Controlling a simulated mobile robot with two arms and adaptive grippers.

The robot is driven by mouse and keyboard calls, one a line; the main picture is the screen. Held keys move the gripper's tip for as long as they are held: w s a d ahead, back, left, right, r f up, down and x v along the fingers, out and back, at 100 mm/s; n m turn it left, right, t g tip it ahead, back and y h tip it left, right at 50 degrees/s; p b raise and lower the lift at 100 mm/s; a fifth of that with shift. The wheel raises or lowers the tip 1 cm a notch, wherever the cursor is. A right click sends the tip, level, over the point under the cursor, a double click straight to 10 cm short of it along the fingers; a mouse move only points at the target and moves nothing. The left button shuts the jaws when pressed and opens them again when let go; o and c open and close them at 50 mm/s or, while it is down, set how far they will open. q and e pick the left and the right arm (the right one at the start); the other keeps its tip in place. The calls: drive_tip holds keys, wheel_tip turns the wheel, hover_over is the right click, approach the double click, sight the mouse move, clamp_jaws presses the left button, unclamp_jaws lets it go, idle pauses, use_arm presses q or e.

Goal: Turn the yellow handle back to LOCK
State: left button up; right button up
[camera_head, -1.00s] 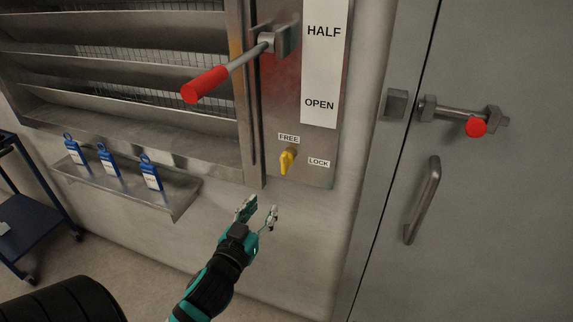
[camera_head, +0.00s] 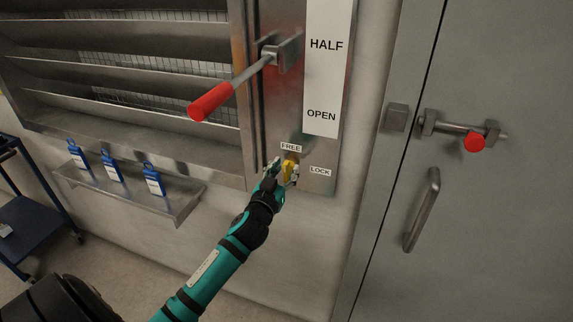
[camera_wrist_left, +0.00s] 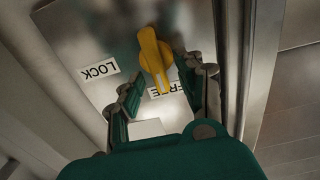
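The yellow handle (camera_head: 290,172) is on the metal panel at the lower end, between the FREE label (camera_head: 291,147) and the LOCK label (camera_head: 320,171). In the left wrist view the yellow handle (camera_wrist_left: 154,60) points toward the FREE label (camera_wrist_left: 166,89), with the LOCK label (camera_wrist_left: 99,70) off to the left. My left gripper (camera_head: 283,174) is at the handle. In the wrist view its fingers (camera_wrist_left: 160,92) are apart, one on each side of the handle's tip, with gaps visible. My right gripper is in neither view.
A red-gripped lever (camera_head: 212,102) juts out above. A shelf (camera_head: 172,205) with blue padlock-like tags (camera_head: 153,180) hangs at left. A grey door (camera_head: 480,220) with a handle (camera_head: 422,210) and a red-ended latch (camera_head: 474,142) is at right.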

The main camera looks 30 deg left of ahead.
use_arm(q)
drive_tip(key=shift+x, duration=0.8)
drive_tip(key=shift+c, duration=0.5)
clamp_jaws()
